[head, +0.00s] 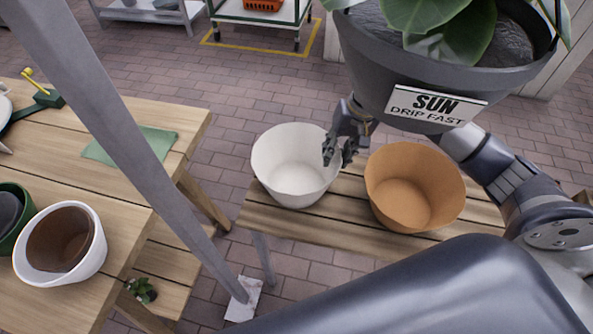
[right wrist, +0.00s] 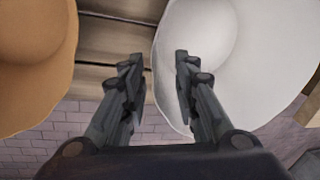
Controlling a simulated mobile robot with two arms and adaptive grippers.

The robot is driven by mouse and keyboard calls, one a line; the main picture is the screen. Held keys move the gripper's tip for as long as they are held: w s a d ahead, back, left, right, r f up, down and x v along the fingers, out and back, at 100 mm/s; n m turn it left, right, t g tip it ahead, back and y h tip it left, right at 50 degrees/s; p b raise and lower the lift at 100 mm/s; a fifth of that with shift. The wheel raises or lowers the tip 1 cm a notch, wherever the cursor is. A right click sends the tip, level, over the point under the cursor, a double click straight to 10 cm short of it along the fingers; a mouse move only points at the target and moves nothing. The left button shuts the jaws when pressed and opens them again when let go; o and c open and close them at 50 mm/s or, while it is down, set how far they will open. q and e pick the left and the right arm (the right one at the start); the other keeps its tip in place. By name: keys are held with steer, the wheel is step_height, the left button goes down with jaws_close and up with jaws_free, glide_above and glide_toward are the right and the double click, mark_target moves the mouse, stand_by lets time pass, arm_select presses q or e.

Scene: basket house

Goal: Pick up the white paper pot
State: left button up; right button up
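The white paper pot (head: 292,165) stands open and upright on a slatted wooden bench (head: 310,228). It also shows in the right wrist view (right wrist: 230,50), filling the right side. My right gripper (head: 336,154) is at the pot's right rim, in the gap beside a tan pot (head: 413,187). In the right wrist view my right gripper (right wrist: 158,75) is open, with the white rim between its fingertips. One fingertip overlaps the white pot's inside and the other is over the bench slats. I cannot tell whether either touches the wall. My left gripper is not in view.
A large grey planter (head: 440,75) labelled SUN DRIP FAST hangs close above my right arm. A grey slanted post (head: 120,130) crosses the left. A wooden table (head: 150,115) at left holds a green cloth (head: 130,146) and a white-rimmed pot (head: 88,262).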

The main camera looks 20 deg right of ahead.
mark_target(331, 165)
steer(key=x, duration=0.2)
steer(key=p+x, duration=0.1)
steer(key=shift+s+a+f, duration=0.25)
steer(key=shift+f, duration=0.05)
steer(key=shift+w+f, duration=0.1)
steer(key=shift+f, duration=0.45)
jaws_close()
